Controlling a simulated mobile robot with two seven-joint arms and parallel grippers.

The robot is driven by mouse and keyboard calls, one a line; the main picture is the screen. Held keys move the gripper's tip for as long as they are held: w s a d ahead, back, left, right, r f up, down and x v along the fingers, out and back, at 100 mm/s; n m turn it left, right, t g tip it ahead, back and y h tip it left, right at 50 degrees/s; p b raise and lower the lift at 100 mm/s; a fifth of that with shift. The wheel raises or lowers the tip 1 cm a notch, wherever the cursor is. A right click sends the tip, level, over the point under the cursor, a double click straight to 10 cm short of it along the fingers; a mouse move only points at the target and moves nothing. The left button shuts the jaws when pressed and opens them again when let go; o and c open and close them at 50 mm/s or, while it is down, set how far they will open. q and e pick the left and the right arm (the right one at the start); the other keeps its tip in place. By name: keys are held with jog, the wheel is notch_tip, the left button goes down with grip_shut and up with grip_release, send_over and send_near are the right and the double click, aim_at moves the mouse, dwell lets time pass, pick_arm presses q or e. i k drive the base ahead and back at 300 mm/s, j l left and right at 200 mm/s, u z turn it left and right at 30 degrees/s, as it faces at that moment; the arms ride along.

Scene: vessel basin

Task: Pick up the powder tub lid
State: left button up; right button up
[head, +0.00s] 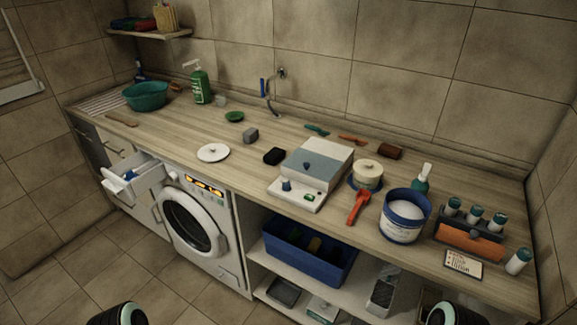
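A flat white round lid with a small knob (213,152) lies on the wooden counter above the washing machine; it looks like the powder tub lid. The powder tub (402,232) is white with a blue rim and stands open on the right part of the counter, white powder showing inside. Dark rounded parts of my arms show at the bottom edge, left and right, well below the counter. No gripper fingers are in view, and nothing touches the lid.
Near the lid are a grey block (251,135) and a black block (273,156). A white and blue-grey box device (318,162), an orange-red scoop (357,207) and a cream-topped jar (368,173) stand further right. An open drawer (136,180) juts out at left.

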aim_at(212, 153)
jog(key=z, duration=0.4)
jog(key=j+z, duration=0.8)
jog(key=j, duration=0.2)
jog(key=k+j+z, duration=0.15)
jog(key=j, duration=0.35)
jog(key=j+z, duration=0.1)
jog(key=j, duration=0.45)
